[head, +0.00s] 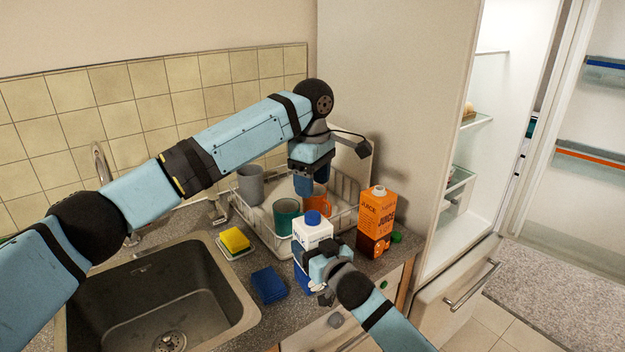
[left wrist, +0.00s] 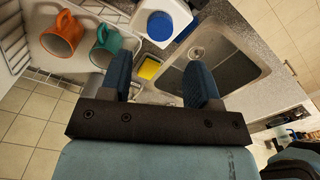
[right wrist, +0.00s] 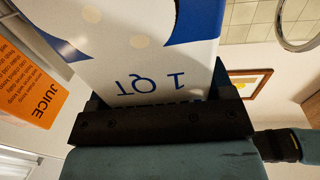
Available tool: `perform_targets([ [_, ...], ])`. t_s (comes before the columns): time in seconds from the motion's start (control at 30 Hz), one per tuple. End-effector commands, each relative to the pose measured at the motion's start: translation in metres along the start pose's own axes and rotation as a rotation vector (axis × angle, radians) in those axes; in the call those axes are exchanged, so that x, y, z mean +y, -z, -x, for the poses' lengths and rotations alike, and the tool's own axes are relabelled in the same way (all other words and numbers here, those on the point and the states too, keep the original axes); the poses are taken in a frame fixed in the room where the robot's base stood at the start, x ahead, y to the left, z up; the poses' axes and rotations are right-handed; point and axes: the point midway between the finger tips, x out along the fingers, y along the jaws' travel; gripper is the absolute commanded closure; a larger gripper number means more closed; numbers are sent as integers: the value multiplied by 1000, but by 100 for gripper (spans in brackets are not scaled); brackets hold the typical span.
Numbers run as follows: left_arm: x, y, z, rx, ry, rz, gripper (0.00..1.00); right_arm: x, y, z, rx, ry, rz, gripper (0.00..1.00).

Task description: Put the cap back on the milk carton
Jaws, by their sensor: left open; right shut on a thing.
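The milk carton (head: 312,232), white and blue, stands upright on the counter in front of the dish rack. It also shows in the left wrist view (left wrist: 182,12) and, close up, in the right wrist view (right wrist: 150,62). The blue cap (head: 313,217) sits on top of the carton; it shows as a round blue disc in the left wrist view (left wrist: 160,25). I cannot tell how tightly it sits. My right gripper (head: 322,268) is shut around the carton's body. My left gripper (head: 311,188) is open and empty, above the cap and apart from it.
An orange juice carton (head: 377,215) stands to the right, with a green cap (head: 396,237) beside it. The dish rack (head: 345,193) holds cups behind. A yellow sponge (head: 235,240), a blue sponge (head: 269,285) and the sink (head: 150,300) are left. The fridge (head: 490,120) is open at right.

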Motion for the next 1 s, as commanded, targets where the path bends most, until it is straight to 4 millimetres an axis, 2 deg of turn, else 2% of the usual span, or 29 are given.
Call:
perform_targets([
  [0.17, 0, 0, -8, 0, 0, -1, 44, 0, -1, 0, -1, 0, 0, 92],
  [0.6, 0, 0, -70, -1, 2, -2, 44, 0, -1, 0, -1, 0, 0, 92],
  [0.77, 0, 0, -79, 0, 0, -2, 44, 0, -1, 0, -1, 0, 0, 92],
  [1.0, 0, 0, -80, 0, 0, -2, 44, 0, -1, 0, -1, 0, 0, 92],
])
